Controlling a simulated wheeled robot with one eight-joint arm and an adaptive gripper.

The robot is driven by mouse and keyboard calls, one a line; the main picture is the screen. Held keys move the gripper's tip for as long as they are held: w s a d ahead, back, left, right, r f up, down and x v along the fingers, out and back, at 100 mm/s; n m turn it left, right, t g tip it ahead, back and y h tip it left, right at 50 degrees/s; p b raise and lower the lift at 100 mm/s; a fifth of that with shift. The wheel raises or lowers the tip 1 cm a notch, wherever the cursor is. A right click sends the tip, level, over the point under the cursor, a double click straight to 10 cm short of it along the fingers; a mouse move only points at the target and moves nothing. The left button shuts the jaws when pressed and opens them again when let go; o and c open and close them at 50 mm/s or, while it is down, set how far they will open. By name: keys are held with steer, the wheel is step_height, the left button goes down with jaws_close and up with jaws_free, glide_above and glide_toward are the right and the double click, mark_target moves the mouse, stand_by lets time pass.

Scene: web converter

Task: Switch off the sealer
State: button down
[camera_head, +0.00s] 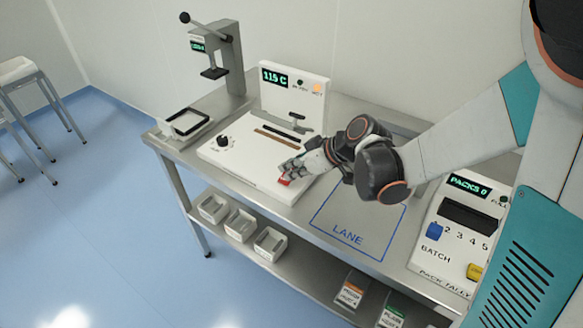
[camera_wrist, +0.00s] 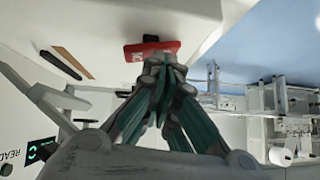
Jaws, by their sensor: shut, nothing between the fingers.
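The sealer is a white machine with an upright back panel and a flat base (camera_head: 240,155). Its display (camera_head: 275,77) reads about 115 C, and an orange lamp marked HOT (camera_head: 318,87) looks lit. A red switch piece (camera_head: 284,182) sits at the base's front right; it also shows in the wrist view as a red plate with lettering (camera_wrist: 138,49) and a black part above it. My gripper (camera_head: 290,174) is shut and empty, its fingertips (camera_wrist: 157,64) at the red piece, touching or very near. The fingers partly hide it, so its position is unclear.
A black knob (camera_head: 223,142) is on the sealer's left. A press stand (camera_head: 228,55) and tray (camera_head: 187,123) are further left. The blue LANE outline (camera_head: 348,232) is bare. A pack tally box (camera_head: 455,245) stands right. Bins (camera_head: 240,223) sit on the lower shelf.

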steer(key=shift+w+d, duration=0.6)
steer(key=shift+w, duration=0.1)
stand_by(0.3)
steer(key=shift+w+r+p, duration=0.1)
steer(key=shift+r+p, duration=0.25)
steer(key=shift+r, duration=0.15)
steer(key=w+a+r+p+v, duration=0.1)
steer(key=p+v, duration=0.4)
steer(key=v, duration=0.7)
steer(key=shift+r, duration=0.3)
steer(key=shift+d, duration=0.2)
